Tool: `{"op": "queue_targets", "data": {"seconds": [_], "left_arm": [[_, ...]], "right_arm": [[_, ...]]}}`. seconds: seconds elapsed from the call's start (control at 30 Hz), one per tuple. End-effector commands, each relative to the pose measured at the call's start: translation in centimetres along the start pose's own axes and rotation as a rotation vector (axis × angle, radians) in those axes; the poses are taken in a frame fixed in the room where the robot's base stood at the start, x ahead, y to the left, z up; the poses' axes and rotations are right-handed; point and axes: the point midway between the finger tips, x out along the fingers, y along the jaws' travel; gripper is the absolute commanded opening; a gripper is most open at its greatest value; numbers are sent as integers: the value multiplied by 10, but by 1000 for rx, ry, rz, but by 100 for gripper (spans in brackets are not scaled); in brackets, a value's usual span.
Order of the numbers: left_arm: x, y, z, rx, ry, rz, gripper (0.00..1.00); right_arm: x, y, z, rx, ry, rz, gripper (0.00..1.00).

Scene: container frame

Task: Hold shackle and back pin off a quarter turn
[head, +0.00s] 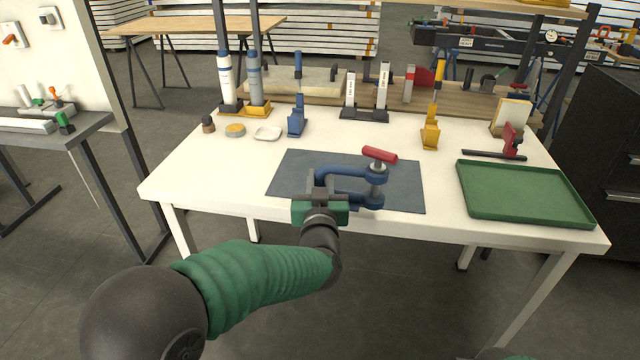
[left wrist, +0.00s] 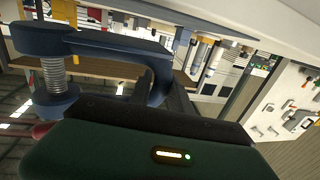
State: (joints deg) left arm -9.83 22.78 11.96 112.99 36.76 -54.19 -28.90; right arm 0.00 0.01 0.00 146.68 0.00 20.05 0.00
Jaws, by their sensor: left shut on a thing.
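A blue shackle (head: 345,170) is over the dark grey mat (head: 295,162) on the white table. Its two arms point right, one farther back than the other. A threaded pin (head: 377,173) passes through their ends, with a red bar handle (head: 379,155) at the far end. My left gripper (head: 317,193) is shut on the shackle's left, closed end. In the left wrist view the shackle (left wrist: 95,42) lies across the fingers, with the pin's thread (left wrist: 53,75) showing between its arms and part of the red handle (left wrist: 42,129) below. My right gripper is not in view.
A green tray (head: 525,193) lies at the table's right, with a red-and-black tool (head: 510,140) behind it. Bottles, a blue stand (head: 297,120), a white-post stand (head: 365,95) and a yellow stand (head: 431,130) line the back.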

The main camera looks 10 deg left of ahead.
Motion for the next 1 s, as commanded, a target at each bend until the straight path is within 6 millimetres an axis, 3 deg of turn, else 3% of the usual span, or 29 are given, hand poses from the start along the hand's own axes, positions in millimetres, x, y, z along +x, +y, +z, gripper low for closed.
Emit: {"op": "queue_targets", "data": {"seconds": [1.0], "left_arm": [[80,5,17,-4,7,-2,0]], "right_arm": [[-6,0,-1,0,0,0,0]]}}
